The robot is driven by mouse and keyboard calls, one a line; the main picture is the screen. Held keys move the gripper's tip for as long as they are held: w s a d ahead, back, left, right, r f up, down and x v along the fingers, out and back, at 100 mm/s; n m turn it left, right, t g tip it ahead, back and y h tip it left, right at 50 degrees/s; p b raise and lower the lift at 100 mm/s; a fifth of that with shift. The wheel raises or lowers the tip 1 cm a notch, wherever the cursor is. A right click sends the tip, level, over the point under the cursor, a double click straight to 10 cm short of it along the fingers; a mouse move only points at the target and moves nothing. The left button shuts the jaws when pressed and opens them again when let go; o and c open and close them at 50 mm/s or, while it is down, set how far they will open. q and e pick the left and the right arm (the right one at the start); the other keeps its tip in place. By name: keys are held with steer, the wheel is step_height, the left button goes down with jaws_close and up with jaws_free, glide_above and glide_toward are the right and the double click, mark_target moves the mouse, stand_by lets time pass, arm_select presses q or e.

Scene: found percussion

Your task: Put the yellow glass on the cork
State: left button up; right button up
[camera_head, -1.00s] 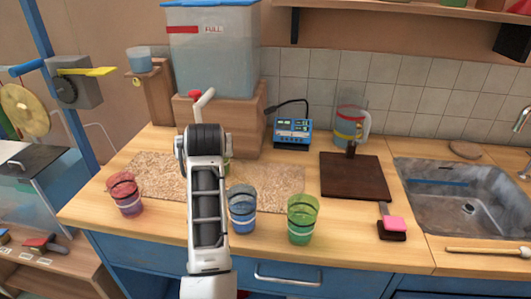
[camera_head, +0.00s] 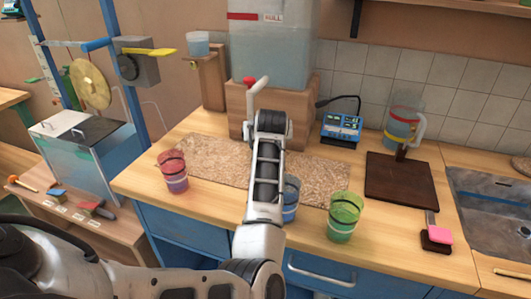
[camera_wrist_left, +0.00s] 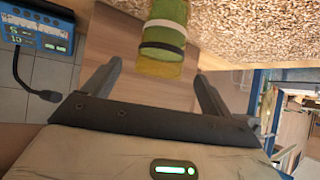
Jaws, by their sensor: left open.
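In the left wrist view, a yellow-green glass (camera_wrist_left: 164,38) with a black and a white band is just beyond and between my open left fingers (camera_wrist_left: 158,72). The fingers do not touch it. Its far end lies over the speckled cork mat (camera_wrist_left: 260,25); I cannot tell whether it rests on it. In the head view, the cork mat (camera_head: 215,160) lies on the counter. My left arm (camera_head: 266,175) reaches over it, hiding that glass and the left gripper. My right gripper is not in view.
A pink glass (camera_head: 172,172) stands left of the arm. A blue glass (camera_head: 291,198) and a green glass (camera_head: 344,215) stand to the right, near the front edge. A wooden block (camera_head: 300,128) with a water tank (camera_head: 272,45) and tap (camera_head: 254,90) is behind.

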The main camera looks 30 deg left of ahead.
arm_select(q)
steer(key=b+x, duration=0.3)
steer(key=b, duration=0.1)
steer(key=shift+w+a+f, duration=0.1)
steer(key=shift+w+f, duration=0.1)
steer(key=shift+f, duration=0.1)
steer(key=shift+w+a+f+b, duration=0.15)
steer(key=shift+w+b, duration=0.1)
steer(key=shift+b, duration=0.3)
steer(key=shift+w+a+b, duration=0.2)
steer(key=shift+w+b, duration=0.05)
steer(key=shift+b, duration=0.05)
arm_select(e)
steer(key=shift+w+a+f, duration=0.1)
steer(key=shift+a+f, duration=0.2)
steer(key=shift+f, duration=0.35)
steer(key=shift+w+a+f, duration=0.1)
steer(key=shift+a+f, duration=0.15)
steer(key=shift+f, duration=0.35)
arm_select(q)
steer(key=c, duration=1.1)
steer(key=shift+c, duration=1.3)
steer(key=shift+s+r, duration=0.1)
steer(key=shift+r, duration=0.1)
